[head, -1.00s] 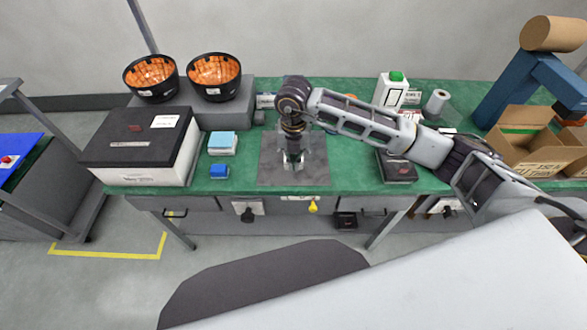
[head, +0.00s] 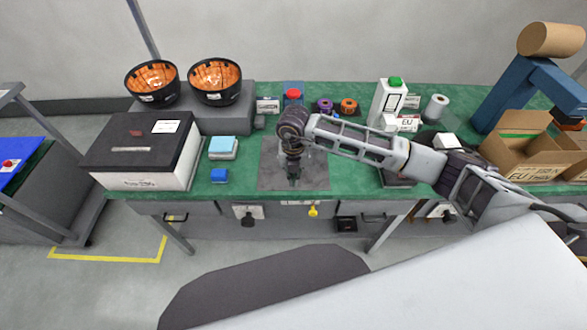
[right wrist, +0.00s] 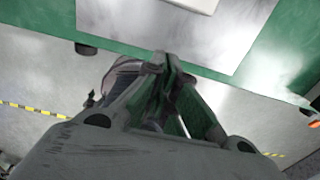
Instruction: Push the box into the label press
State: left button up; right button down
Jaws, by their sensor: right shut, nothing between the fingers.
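My right gripper (head: 293,183) is shut and empty, pointing down over the front part of a grey metal plate (head: 312,176) on the green bench. In the right wrist view its fingers (right wrist: 166,60) are together, in front of the plate (right wrist: 225,38). A white flat object (right wrist: 195,4), possibly the box, shows on the plate at the top edge there; it is cut off, and my arm hides that area in the head view. A blue device with a red top (head: 293,97), possibly the label press, stands behind the plate, partly hidden by my wrist. My left gripper is out of view.
Purple and orange rolls (head: 348,105), a green-capped carton (head: 388,102) and open cardboard boxes (head: 530,150) are at right.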

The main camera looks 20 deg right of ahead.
notch_tip(320, 180, down, 4)
jog(key=shift+r, duration=0.2)
jog(key=shift+w+d+f, duration=0.1)
jog(key=shift+w+f, duration=0.1)
jog(key=shift+w, duration=0.05)
jog(key=shift+w+d+p, duration=0.25)
jog(key=shift+w+p, duration=0.05)
jog(key=shift+w, duration=0.55)
jog(key=shift+w+d+p, duration=0.2)
jog(key=shift+w+p, duration=0.1)
jog(key=shift+w, duration=0.5)
jog(key=shift+w, duration=0.1)
